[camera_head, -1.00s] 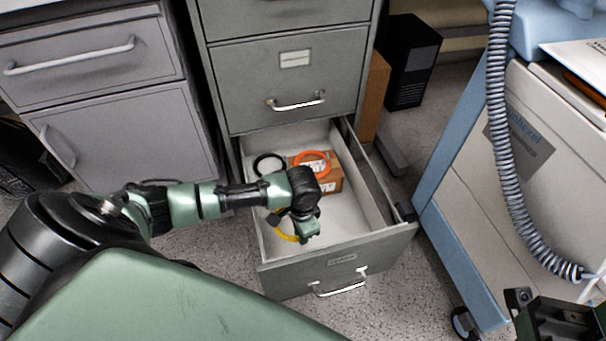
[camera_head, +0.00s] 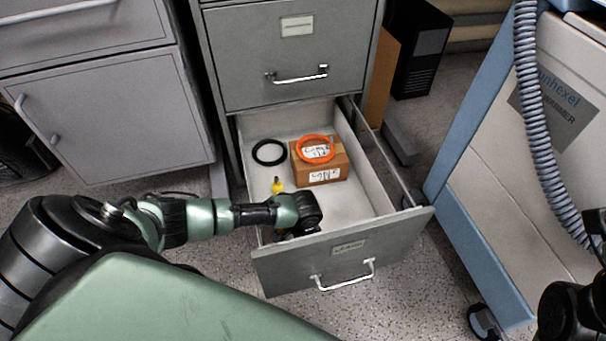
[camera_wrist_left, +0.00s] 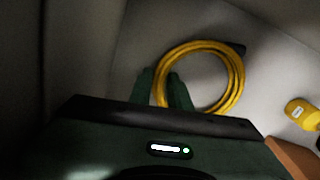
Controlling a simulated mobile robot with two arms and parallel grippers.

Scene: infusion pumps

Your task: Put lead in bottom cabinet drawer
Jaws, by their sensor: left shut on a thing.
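The lead is a yellow coil (camera_wrist_left: 205,75) in the left wrist view, inside the open bottom drawer (camera_head: 345,250) of the grey cabinet. My left gripper (camera_wrist_left: 168,88) is shut on the coil's near left side, low over the pale drawer floor. In the head view my left wrist reaches over the drawer's front left part and hides the coil and my fingertips. Whether the coil rests on the floor is unclear. Only a dark part of my right arm shows at the lower right edge.
The drawer also holds a black ring (camera_head: 269,152), a cardboard box (camera_head: 320,172) with an orange ring (camera_head: 316,149) on top, and a small yellow object (camera_head: 277,186). A closed drawer (camera_head: 290,60) is above. A blue-and-white cart (camera_head: 480,150) stands right. The drawer's right side has free floor.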

